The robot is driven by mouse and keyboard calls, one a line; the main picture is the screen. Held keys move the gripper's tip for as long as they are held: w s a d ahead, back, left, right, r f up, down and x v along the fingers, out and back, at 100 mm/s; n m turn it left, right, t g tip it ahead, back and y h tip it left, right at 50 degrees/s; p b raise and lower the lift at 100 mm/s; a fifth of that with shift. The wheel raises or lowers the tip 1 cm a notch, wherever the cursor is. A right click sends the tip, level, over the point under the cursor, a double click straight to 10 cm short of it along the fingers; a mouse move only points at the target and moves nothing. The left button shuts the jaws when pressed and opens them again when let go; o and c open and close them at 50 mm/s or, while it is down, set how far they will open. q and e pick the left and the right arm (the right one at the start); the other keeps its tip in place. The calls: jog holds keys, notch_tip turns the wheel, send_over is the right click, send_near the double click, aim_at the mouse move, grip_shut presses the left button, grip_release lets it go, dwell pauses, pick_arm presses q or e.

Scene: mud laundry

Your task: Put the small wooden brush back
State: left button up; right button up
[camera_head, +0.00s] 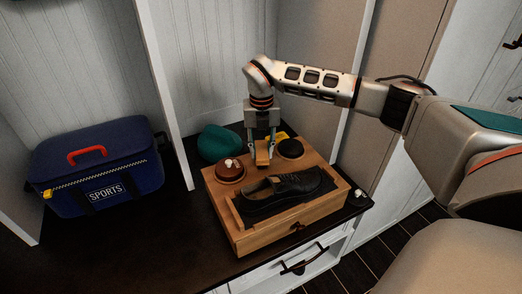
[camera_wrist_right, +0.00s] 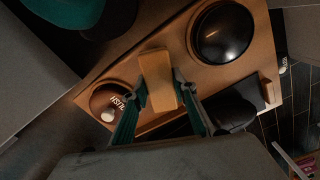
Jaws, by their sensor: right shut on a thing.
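My right gripper (camera_head: 262,140) reaches down over the back of a wooden shoe-care box (camera_head: 270,237) and is shut on the small wooden brush (camera_head: 262,154). In the right wrist view the brush (camera_wrist_right: 158,78) is a light wooden block between the two teal fingers. It is over the box top, between a brown round tin (camera_head: 230,171) on the left and a black round lid (camera_head: 290,148) on the right. I cannot tell whether the brush touches the box. Its underside is hidden. My left gripper is not in view.
A black shoe (camera_head: 282,193) lies on the front of the box. A teal rounded object (camera_head: 219,143) and something yellow (camera_head: 280,137) are behind it. A blue sports bag (camera_head: 95,165) stands left on the dark bench top (camera_head: 130,250), which is clear in front.

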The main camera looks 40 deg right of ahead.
aim_at(261, 149)
jog(key=shift+f, duration=0.1)
jog(key=o, duration=1)
jog(key=shift+c, duration=0.2)
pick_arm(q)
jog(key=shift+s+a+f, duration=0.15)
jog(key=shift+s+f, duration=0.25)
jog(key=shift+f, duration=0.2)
pick_arm(e)
jog(key=shift+o, duration=0.5)
notch_tip(261, 149, up, 5)
jog(key=shift+w+f+p, duration=0.1)
jog(key=shift+w+p, duration=0.05)
jog(key=shift+p, duration=0.65)
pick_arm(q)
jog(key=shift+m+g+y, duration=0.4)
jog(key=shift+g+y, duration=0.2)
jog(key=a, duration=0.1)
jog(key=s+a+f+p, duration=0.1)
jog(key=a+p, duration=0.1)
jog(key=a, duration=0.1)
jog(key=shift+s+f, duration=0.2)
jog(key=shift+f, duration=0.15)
pick_arm(e)
notch_tip(261, 149, up, 7)
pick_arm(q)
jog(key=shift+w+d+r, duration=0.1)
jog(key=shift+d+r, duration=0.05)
